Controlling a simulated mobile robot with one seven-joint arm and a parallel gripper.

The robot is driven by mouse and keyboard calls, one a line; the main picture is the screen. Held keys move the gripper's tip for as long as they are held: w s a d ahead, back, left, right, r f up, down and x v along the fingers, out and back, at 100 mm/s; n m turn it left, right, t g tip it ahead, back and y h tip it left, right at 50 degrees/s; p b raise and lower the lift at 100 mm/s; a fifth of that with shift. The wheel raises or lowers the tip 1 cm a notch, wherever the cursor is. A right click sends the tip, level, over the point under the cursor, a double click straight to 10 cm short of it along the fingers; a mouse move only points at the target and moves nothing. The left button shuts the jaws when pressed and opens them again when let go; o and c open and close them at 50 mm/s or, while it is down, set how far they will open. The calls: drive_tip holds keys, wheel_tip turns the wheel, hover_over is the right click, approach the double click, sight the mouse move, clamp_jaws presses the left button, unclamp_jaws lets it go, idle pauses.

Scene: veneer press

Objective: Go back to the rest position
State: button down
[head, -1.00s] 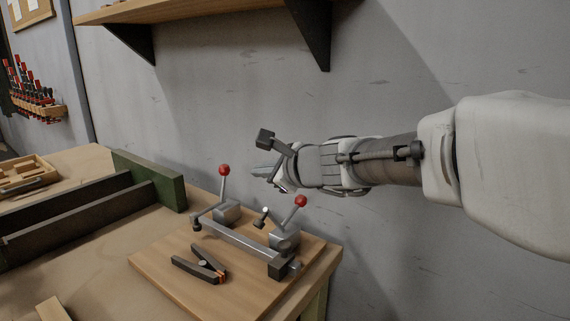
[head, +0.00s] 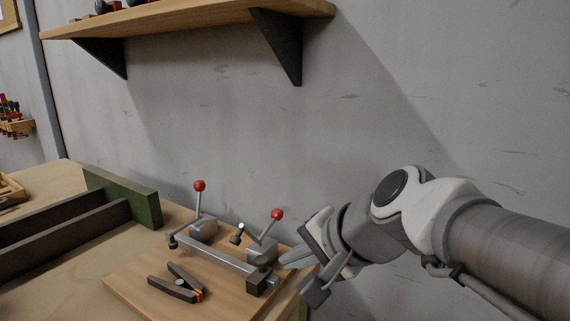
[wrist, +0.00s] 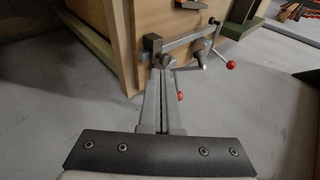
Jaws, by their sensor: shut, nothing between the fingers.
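My gripper (head: 290,258) is at the right end of the press fixture in the head view, its fingers pointing left. In the wrist view the gripper fingers (wrist: 162,112) lie together with nothing between them. The veneer press (head: 225,256) is a metal bar with two clamp levers ending in red knobs, fixed on a wooden board (head: 130,277). Both levers stand tilted up. The press also shows in the wrist view (wrist: 190,42), beyond the fingertips. I cannot tell whether the fingertips touch it.
A black spring clamp (head: 178,287) lies on the board. A green block and dark rails (head: 125,195) stand on the bench at left. A wall shelf (head: 180,22) with black brackets hangs above. The wall space between shelf and press is clear.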

drive_tip(key=s+d+f+n+g+h, duration=0.1)
drive_tip(key=s+d+f+n+h, duration=0.3)
drive_tip(key=d, duration=0.3)
drive_tip(key=s+d+f+n+h, duration=0.2)
drive_tip(key=s+d+n, duration=0.2)
drive_tip(key=s+d, duration=0.25)
wheel_tip(320, 180, up, 21)
drive_tip(key=p, duration=2.1)
drive_tip(key=shift+a, duration=0.4)
